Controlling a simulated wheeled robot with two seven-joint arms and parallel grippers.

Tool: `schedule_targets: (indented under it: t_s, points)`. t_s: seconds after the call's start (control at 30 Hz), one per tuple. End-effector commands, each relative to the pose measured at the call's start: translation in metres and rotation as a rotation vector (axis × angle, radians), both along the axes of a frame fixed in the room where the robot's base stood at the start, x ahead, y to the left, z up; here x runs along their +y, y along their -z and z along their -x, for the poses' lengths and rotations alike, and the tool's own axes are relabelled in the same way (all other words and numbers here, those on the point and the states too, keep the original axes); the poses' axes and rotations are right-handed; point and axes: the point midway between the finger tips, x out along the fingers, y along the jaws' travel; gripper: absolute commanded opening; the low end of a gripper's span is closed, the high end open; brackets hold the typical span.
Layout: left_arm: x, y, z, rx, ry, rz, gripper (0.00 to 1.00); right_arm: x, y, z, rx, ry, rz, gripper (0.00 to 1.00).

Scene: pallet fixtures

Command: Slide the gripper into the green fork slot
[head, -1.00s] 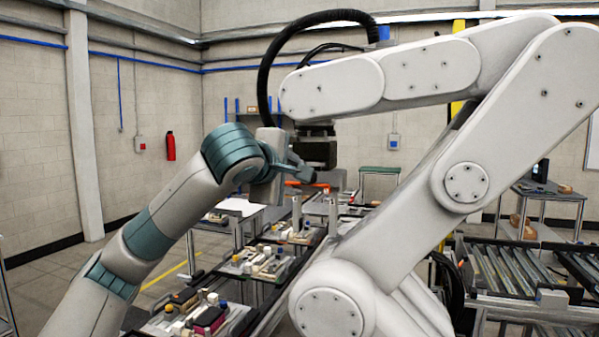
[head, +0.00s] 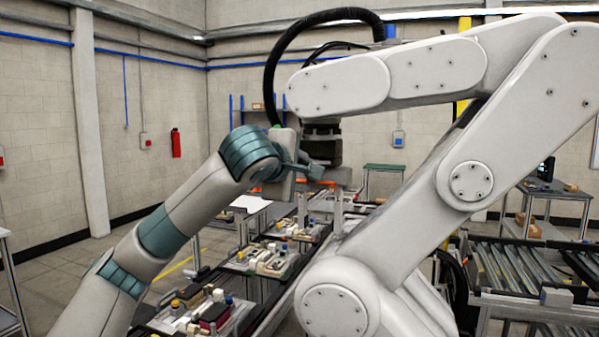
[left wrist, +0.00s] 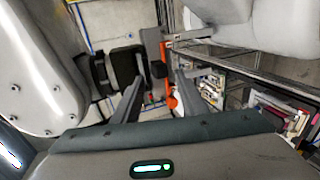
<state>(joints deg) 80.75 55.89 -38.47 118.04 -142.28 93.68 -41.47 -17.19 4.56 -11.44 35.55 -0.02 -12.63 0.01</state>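I cannot make out a green fork slot in either view. My left gripper (head: 316,172) is raised in front of the black tool head (head: 322,145) of a large white industrial arm. In the left wrist view its two fingers (left wrist: 154,94) are apart with nothing held between them. The black tool head (left wrist: 127,66) also shows there, beyond the left finger. A small black block (left wrist: 158,69) shows between and beyond the fingertips. An orange part (left wrist: 172,102) shows beside the right finger. My right gripper is out of view.
The white industrial arm (head: 430,75) fills the right side, close to my gripper. Trays of parts (head: 205,312) lie below on a line of stands. A roller conveyor (head: 520,270) stands at the right. A green-topped table (head: 384,167) stands far back.

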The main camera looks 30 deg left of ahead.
Motion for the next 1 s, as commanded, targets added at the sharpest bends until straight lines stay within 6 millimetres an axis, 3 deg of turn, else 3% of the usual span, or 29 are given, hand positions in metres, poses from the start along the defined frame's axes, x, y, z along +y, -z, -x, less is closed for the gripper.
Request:
schedule_targets:
  t_s: [0.5, 1.0]
  points:
    - [0.011, 0.014, -0.045, 0.001, 0.000, 0.001, 0.39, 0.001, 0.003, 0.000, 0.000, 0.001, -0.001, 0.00]
    - [0.013, 0.017, -0.054, 0.000, 0.001, 0.000, 0.39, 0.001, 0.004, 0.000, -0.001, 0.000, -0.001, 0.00]
